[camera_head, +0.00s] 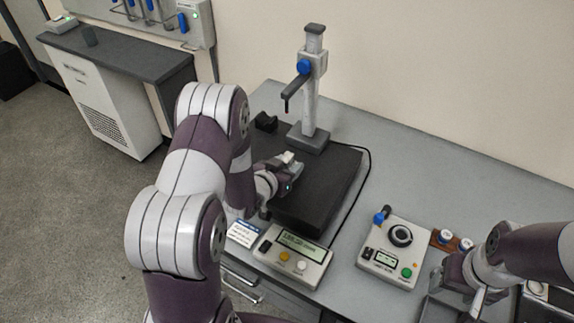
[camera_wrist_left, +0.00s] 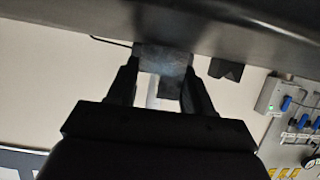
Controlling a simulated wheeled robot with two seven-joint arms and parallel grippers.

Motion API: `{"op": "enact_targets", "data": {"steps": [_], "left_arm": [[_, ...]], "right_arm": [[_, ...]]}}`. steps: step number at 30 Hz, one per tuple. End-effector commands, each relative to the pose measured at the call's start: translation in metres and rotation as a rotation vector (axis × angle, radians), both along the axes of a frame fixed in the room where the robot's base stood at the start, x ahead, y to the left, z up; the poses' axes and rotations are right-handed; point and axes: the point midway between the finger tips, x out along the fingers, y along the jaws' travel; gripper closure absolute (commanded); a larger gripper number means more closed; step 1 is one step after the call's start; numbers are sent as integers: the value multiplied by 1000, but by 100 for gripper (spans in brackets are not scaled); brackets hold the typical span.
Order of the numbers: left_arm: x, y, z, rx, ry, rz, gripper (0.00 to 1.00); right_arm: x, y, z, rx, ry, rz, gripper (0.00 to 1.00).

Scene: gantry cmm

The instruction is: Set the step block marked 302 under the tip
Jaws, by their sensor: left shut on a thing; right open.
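My left gripper (camera_head: 290,172) is low over the black plate (camera_head: 318,192), in front of the stand. In the left wrist view its fingers (camera_wrist_left: 160,85) are shut on a grey block (camera_wrist_left: 165,62), which looks stepped. No number can be read on it, so I cannot tell if it is the 302 one. The tip (camera_head: 287,106) hangs from the stand's arm, above and behind the gripper; the block is not under it. My right gripper (camera_head: 470,295) is at the lower right, open, partly cut off by the frame edge.
The stand's column (camera_head: 311,95) rises from a grey base (camera_head: 308,138) on the plate. A black V-notched block (camera_head: 266,122) sits left of it. A display box (camera_head: 292,256), a control box (camera_head: 396,251) and a cable (camera_head: 366,170) lie nearby. The bench behind right is clear.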

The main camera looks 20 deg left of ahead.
Motion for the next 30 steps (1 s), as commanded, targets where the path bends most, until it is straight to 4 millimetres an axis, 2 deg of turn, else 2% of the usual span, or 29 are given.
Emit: {"op": "enact_targets", "data": {"steps": [7,8,9,10,18,21,25,30], "left_arm": [[0,0,-3,0,-1,0,91],[0,0,-2,0,-1,0,39],[0,0,-2,0,-1,0,26],[0,0,-2,0,-1,0,19],[-1,0,-3,0,1,0,19],[-7,2,0,0,0,1,19],[-30,5,9,-1,-1,4,19],[-74,11,27,0,-1,4,19]], "right_arm": [[0,0,-3,0,0,0,41],[0,0,-3,0,0,0,41],[0,0,-2,0,0,0,41],[0,0,-2,0,0,0,41],[0,0,-3,0,0,0,41],[0,0,-4,0,0,0,41],[0,0,-7,0,0,0,41],[0,0,-11,0,0,0,41]]}}
